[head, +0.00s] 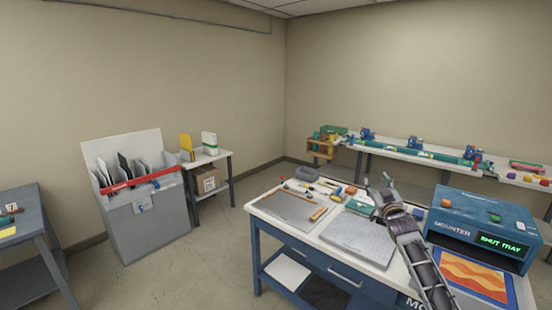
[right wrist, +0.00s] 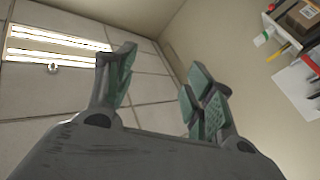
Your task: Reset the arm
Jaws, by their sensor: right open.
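My right arm comes up from the lower right of the head view. Its gripper (head: 377,189) is raised over the back right part of the worktable (head: 335,263), left of the blue mounter machine (head: 483,226). In the right wrist view the two fingers of this gripper (right wrist: 160,92) stand well apart with nothing between them. Behind them are the ceiling and a wall. My left gripper is in neither view.
The worktable bears a grey mat, a grey cutting board (head: 358,238) and several small tools. The mounter display reads "SHUT TRAY", and an orange and blue picture (head: 470,276) lies in front. A grey bin (head: 148,226) with a red bar stands left. Floor between is clear.

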